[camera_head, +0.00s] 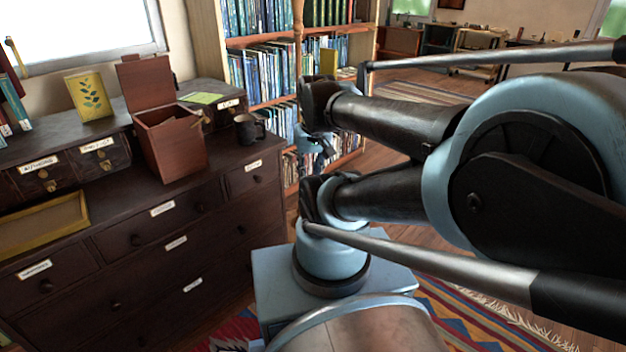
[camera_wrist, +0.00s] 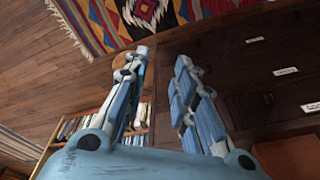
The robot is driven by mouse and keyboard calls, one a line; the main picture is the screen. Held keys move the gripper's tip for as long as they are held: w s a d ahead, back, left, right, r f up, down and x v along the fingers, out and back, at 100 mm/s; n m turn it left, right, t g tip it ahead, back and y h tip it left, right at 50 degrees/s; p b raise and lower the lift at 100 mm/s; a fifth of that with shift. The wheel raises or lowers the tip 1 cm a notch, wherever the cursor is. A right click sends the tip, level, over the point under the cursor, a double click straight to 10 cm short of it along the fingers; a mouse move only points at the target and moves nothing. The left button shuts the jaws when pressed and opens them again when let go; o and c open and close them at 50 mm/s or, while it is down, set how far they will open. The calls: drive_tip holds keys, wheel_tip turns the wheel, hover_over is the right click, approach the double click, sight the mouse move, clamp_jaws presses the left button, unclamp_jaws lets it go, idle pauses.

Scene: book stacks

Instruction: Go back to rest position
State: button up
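My gripper (camera_wrist: 162,58) shows in the wrist view with its two blue-and-white fingers apart and nothing between them. The dark dresser front and the wooden floor show beyond the fingers. In the head view my arm fills the right half, folded close to the camera. A small light-blue part of my gripper (camera_head: 313,142) shows past the arm, in front of the bookshelf; the rest of it is hidden.
A dark dresser (camera_head: 160,240) stands at left. On it are an open reddish-brown box (camera_head: 172,145), a dark mug (camera_head: 248,129), a yellow book (camera_head: 90,97) and a yellow tray (camera_head: 42,226). A bookshelf (camera_head: 232,35) stands behind. A patterned rug (camera_head: 480,318) lies at lower right.

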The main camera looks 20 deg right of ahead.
drive_tip(key=shift+s+d+f+n, duration=0.2)
drive_tip(key=shift+s+f, duration=0.1)
drive_tip(key=shift+f, duration=0.15)
drive_tip(key=shift+s+d+f+n, duration=0.15)
drive_tip(key=shift+s+f, duration=0.1)
drive_tip(key=shift+f, duration=0.2)
drive_tip(key=shift+w+f, duration=0.2)
drive_tip(key=shift+w, duration=0.25)
drive_tip(key=shift+c, duration=0.6)
